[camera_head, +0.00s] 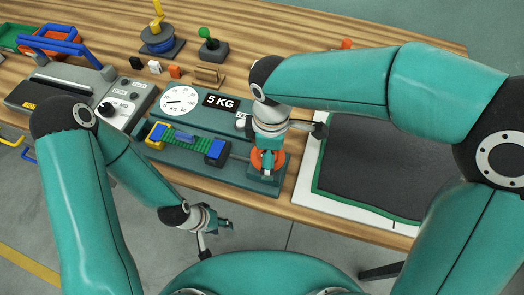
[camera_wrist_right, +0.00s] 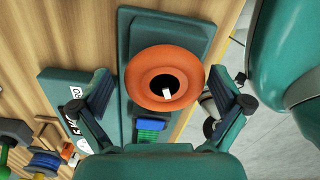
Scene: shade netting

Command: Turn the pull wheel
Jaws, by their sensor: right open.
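The pull wheel is an orange ring (camera_wrist_right: 139,78) with a dark centre and a small white part in it. It stands at the right end of a teal test stand (camera_head: 228,178). My right gripper (camera_wrist_right: 162,80) is open, with one finger on each side of the wheel in the right wrist view and a gap to each. In the head view my right gripper (camera_head: 267,163) is over the wheel and hides part of it. My left gripper (camera_head: 212,224) is empty, fingers apart, off the table's front edge.
The stand carries a green net strip (camera_head: 185,141) between clamps, a dial (camera_head: 180,100) and a "5 KG" plate (camera_head: 220,102). A dark mat (camera_head: 370,165) lies to the right. A grey machine (camera_head: 120,97) with blue handles, reels and small blocks stand left and behind.

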